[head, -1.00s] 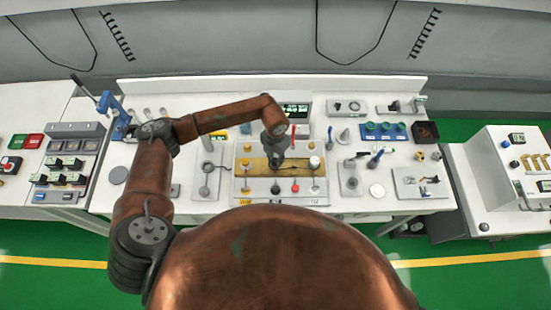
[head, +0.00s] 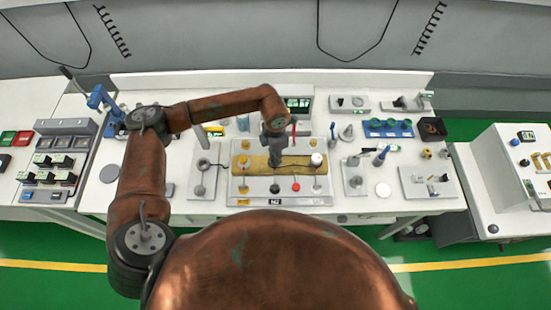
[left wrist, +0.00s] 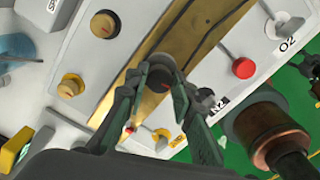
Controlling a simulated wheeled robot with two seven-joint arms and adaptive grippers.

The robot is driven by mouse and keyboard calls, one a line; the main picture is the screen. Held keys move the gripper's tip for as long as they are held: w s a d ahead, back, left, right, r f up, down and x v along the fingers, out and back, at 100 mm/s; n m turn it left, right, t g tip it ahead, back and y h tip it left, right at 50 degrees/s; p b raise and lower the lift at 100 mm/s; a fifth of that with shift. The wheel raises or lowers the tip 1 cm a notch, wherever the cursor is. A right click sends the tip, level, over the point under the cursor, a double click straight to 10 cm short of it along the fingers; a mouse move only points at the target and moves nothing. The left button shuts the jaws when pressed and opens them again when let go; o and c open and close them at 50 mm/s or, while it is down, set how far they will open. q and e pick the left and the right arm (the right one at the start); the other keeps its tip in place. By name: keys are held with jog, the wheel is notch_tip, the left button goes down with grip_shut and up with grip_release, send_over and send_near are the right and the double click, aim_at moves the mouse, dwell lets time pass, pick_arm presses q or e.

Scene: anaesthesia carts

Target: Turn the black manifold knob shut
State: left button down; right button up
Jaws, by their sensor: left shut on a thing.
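A brass manifold bar (head: 253,162) lies across a grey panel (head: 240,188) on the white bench. My left gripper (head: 275,158) points down over the middle of the bar and hides the spot beneath it. In the left wrist view its green fingers (left wrist: 160,88) are shut on a dark round knob (left wrist: 157,76) that stands at the bar. The knob's lower part and any mark of its angle are mostly hidden.
A white knob (head: 316,159) and a yellow knob (head: 243,160) stand either side of my gripper. A black-tipped part (head: 275,188) and a red knob (head: 295,187) sit in front of the bar. Stands and small parts crowd the bench around the panel.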

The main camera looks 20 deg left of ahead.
pick_arm(q)
jog(key=shift+m+b, duration=1.2)
jog(key=shift+m, duration=0.2)
jog(key=c, duration=1.7)
grip_release()
jog(key=shift+o, duration=0.2)
notch_tip(320, 180, up, 12)
